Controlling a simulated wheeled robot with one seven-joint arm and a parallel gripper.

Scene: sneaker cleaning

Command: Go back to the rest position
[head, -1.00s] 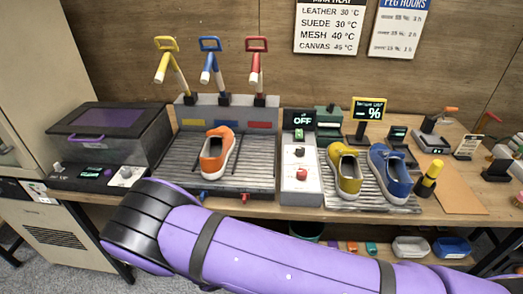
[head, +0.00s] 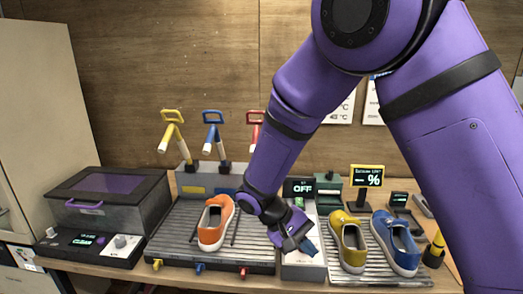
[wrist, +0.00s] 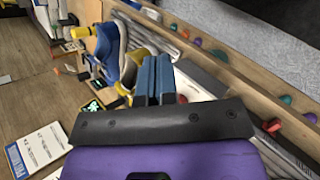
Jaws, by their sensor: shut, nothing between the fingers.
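My gripper (head: 303,247) hangs at the end of my purple arm, above the white control box (head: 302,272) in the middle of the bench. Its blue fingers (wrist: 153,78) are together in the wrist view, with nothing between them. The orange sneaker (head: 214,222) stands on the left ribbed rack, left of my gripper. The yellow shoe (head: 349,243) and the blue shoe (head: 397,243) stand on the right ribbed rack. The blue shoe (wrist: 108,45) also shows in the wrist view.
A dark lidded box (head: 108,200) stands at the left. Yellow, blue and red handled tools (head: 213,135) stand behind the orange sneaker. A "%" display (head: 367,175) and an "OFF" display (head: 299,187) stand at the back. My arm covers much of the right side.

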